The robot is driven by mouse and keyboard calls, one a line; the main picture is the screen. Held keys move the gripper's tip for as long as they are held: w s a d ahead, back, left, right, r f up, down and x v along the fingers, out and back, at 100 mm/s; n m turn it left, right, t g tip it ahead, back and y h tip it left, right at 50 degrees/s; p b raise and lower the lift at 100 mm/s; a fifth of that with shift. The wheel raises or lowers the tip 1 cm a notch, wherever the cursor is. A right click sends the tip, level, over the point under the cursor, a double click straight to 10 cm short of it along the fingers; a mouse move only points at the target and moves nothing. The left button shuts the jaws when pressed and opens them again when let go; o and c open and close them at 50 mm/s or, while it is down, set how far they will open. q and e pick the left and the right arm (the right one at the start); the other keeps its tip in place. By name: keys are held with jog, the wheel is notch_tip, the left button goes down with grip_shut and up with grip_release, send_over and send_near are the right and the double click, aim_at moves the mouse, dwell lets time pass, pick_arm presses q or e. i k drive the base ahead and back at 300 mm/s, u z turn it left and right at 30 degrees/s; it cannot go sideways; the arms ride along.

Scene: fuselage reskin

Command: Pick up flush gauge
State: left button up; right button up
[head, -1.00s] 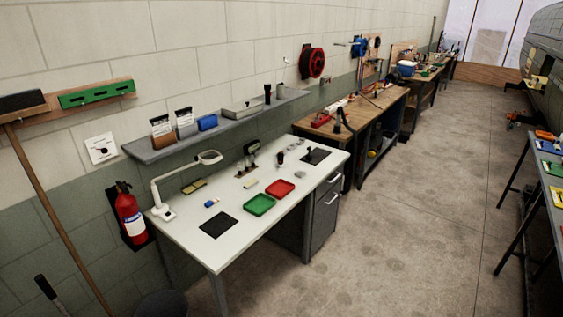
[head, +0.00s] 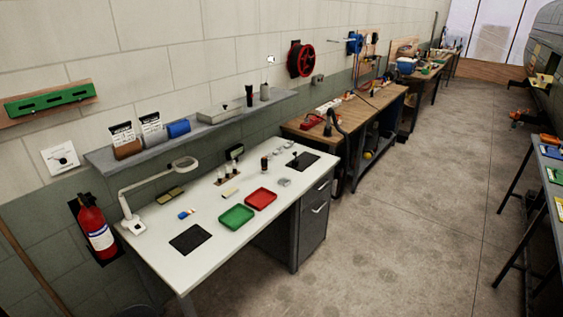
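I cannot make out a flush gauge for certain at this distance. The white workbench (head: 215,250) in the head view carries several small items. Small metallic objects (head: 284,182) lie near its right edge, and a dark tool stands on the black mat (head: 300,160) at the far end. A small dark cylinder (head: 264,164) stands beside a holder with several upright pieces (head: 228,174). A small blue item (head: 184,215) lies near the lamp. Neither of my grippers is in view.
A green tray (head: 237,217) and a red tray (head: 261,199) sit mid-bench. A magnifier lamp (head: 133,226) stands at the left. A shelf (head: 205,130) runs above the bench. Concrete floor (head: 410,240) is clear between the bench and the right-hand table (head: 548,185).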

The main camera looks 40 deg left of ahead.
aim_at(263, 162)
jog(key=u, duration=0.15)
jog(key=i, duration=1.65)
jog(key=u, duration=1.2)
jog(key=i, duration=0.9)
jog(key=u, duration=1)
